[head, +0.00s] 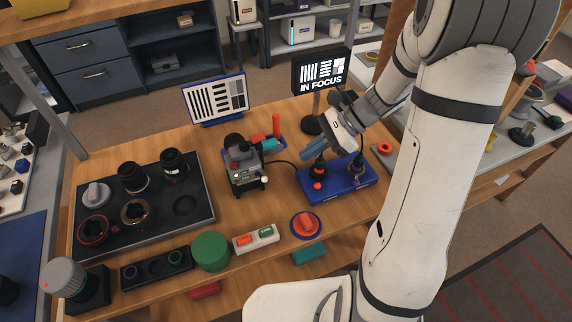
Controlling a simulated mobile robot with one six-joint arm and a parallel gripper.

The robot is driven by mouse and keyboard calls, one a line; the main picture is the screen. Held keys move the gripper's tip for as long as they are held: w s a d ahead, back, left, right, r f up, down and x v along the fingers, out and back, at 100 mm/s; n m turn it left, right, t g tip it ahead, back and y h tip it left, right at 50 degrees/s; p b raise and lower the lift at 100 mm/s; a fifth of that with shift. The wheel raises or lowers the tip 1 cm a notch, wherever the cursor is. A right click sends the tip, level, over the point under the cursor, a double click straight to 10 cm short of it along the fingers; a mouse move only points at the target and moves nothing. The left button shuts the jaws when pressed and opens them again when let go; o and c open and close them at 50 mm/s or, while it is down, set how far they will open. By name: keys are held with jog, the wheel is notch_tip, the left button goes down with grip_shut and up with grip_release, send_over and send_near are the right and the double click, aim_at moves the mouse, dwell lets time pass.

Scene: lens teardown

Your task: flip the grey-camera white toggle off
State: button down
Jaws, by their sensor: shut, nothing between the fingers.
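The grey camera (241,160) stands on the wooden table left of centre, with a dark lens on top. A small white knob (264,180) shows low on its right side; it may be the white toggle, but its position is too small to tell. My gripper (307,153) is shut and empty. Its blue fingers are to the right of the camera, apart from it, above or beside the left end of a blue box (345,188) with black knobs. The depth between fingers and box is unclear.
A black tray (150,235) with several lens parts lies left. A striped chart (216,99) and an "IN FOCUS" screen (320,72) stand behind. A red-and-green switch block (256,239) and a red knob (305,225) are in front. A cable runs from camera to box.

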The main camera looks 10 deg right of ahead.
aim_at(262, 177)
jog(key=x, duration=0.9)
jog(key=shift+s+a+f, duration=0.1)
jog(key=shift+a+f, duration=0.1)
jog(key=shift+f, duration=0.1)
